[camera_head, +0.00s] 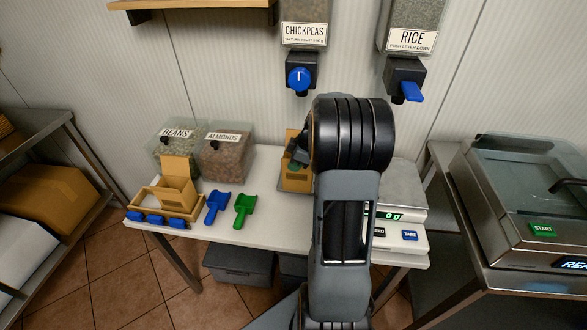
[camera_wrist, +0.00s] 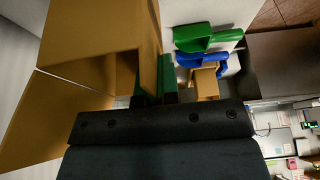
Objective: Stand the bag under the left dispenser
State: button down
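The left dispenser, labelled CHICKPEAS (camera_head: 304,35), hangs on the back wall with a blue round knob (camera_head: 299,78). An open brown paper bag (camera_head: 293,181) stands upright below it at the table's back, partly hidden by my arm. My gripper (camera_head: 297,160) is at the bag's upper part. In the wrist view the bag (camera_wrist: 90,40) fills the upper left, its mouth open. My gripper's green-padded fingers (camera_wrist: 155,88) lie on both sides of one bag wall and look closed on it. I cannot tell whether the bag's base fully rests on the surface.
The RICE dispenser (camera_head: 410,45) with a blue lever hangs to the right. A scale (camera_head: 400,190) stands on the table's right. Blue scoop (camera_head: 216,205), green scoop (camera_head: 245,208), bins of beans (camera_head: 178,140) and almonds (camera_head: 226,155), and a wooden tray (camera_head: 150,210) holding another bag are left.

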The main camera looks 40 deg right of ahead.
jog(key=shift+w+d+f, duration=1.15)
jog(key=shift+w+d, duration=0.25)
jog(key=shift+w, duration=0.05)
jog(key=shift+f+b, duration=0.35)
jog(key=shift+b, duration=0.45)
jog(key=c, duration=1.3)
grip_release()
jog(key=shift+r, duration=0.1)
